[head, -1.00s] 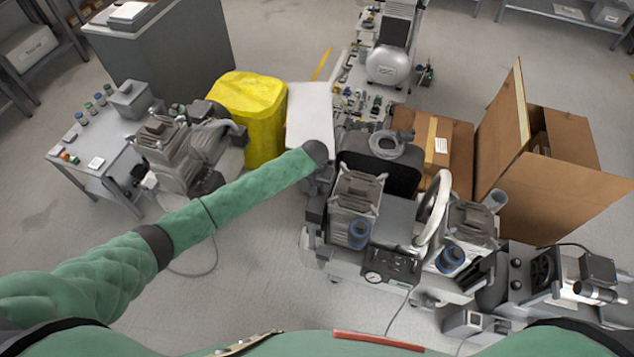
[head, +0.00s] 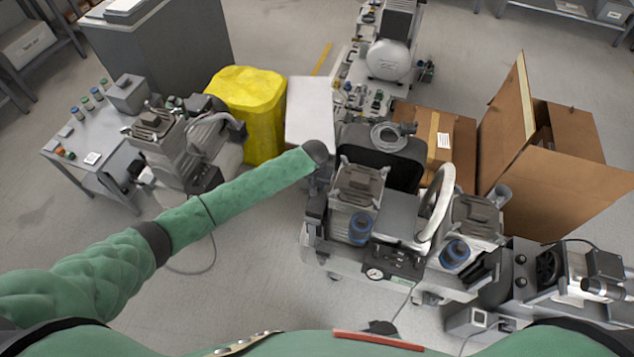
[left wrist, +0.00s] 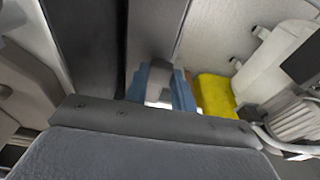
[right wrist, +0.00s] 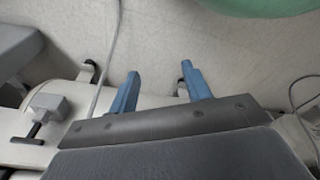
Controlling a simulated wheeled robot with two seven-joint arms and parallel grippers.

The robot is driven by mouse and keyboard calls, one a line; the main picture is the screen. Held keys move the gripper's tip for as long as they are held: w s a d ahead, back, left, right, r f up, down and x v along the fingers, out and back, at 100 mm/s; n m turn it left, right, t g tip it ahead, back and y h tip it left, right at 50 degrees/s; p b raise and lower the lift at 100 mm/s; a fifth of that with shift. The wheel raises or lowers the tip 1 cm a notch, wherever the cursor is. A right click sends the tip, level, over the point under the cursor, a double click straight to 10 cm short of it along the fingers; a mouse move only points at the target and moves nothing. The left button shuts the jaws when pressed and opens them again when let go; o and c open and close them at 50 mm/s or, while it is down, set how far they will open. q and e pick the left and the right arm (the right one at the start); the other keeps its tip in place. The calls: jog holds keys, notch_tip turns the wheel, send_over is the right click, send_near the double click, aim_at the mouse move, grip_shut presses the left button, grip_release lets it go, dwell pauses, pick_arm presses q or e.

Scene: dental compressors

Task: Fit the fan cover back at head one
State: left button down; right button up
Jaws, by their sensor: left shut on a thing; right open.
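The cart (head: 338,262) carries a grey ribbed compressor head (head: 357,188) on its left and a second one (head: 474,216) on its right, each with a blue-topped cylinder in front. I cannot read which is numbered one. My left gripper (left wrist: 161,88) has its blue fingers shut on a grey piece (left wrist: 160,73), seemingly the fan cover, mostly hidden. In the head view my left wrist ends at the left head's upper left side, and the fingers are hidden there. My right gripper (right wrist: 160,88) is open and empty above pale floor; it is not in the head view.
Open cardboard boxes (head: 545,185) stand at right behind the cart. Clear floor lies left of the cart.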

pick_arm(q)
jog(key=shift+f+b, duration=0.4)
jog(key=shift+f, duration=0.1)
jog(key=shift+f+b, duration=0.8)
jog(key=shift+f, duration=0.65)
pick_arm(e)
notch_tip(320, 180, up, 6)
jog(key=w+a, duration=0.1)
jog(key=a, duration=0.1)
jog(key=shift+w+g, duration=0.3)
jog(key=shift+s, duration=0.1)
jog(key=shift+w+r, duration=0.15)
jog(key=shift+w, duration=0.05)
pick_arm(q)
jog(key=shift+r+p, duration=0.1)
jog(key=shift+p, duration=0.3)
pick_arm(e)
jog(key=shift+r, duration=0.25)
